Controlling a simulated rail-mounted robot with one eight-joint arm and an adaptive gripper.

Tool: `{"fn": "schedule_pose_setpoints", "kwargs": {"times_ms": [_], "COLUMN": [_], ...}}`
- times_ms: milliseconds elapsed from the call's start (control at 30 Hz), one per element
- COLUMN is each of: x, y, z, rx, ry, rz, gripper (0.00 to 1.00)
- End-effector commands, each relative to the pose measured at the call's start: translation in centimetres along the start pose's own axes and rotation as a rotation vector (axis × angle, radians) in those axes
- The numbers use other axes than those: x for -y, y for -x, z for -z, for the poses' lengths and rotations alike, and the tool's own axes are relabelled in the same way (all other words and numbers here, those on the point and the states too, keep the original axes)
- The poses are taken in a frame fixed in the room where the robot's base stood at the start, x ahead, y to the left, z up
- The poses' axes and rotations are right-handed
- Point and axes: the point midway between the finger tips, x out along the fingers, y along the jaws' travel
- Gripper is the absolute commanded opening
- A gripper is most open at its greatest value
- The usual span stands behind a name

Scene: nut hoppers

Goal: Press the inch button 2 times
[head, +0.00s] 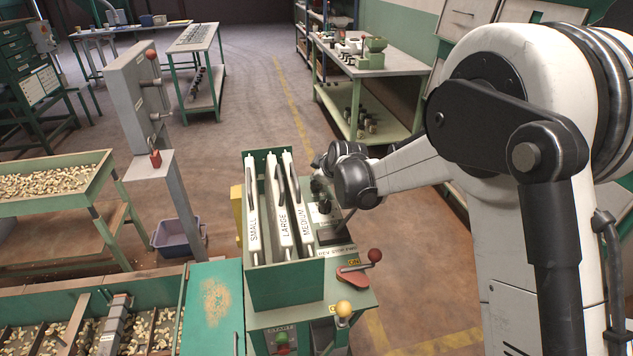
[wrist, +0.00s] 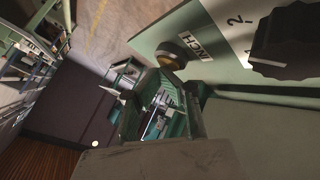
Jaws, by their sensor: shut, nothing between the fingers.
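The inch button (wrist: 170,56) is a round dark button with a brassy rim at the edge of a pale green panel (wrist: 235,68) in the wrist view. A white label reading INCH (wrist: 196,45) is beside it. In the head view my gripper (head: 321,186) is dark, shut and empty, low over the small control panel behind the three labelled plates. My wrist and gripper hide part of that panel, and I cannot make out the inch button there. Whether my fingertips touch the button cannot be told.
A black knob (wrist: 290,42) sits close to the inch button, beside numbers. The SMALL (head: 253,215), LARGE (head: 284,215) and MEDIUM (head: 302,215) plates stand in a green holder near my gripper. A red-knobbed crank (head: 358,270) is in front of the panel.

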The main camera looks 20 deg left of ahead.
Motion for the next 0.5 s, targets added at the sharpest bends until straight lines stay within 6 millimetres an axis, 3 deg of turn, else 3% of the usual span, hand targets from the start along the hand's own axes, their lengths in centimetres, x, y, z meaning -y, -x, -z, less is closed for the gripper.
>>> {"fn": "schedule_pose_setpoints", "kwargs": {"times_ms": [500], "x": [-0.9], "y": [1.2], "z": [0.9], "rx": [0.000], "ry": [0.000], "rz": [0.000], "gripper": [0.00]}}
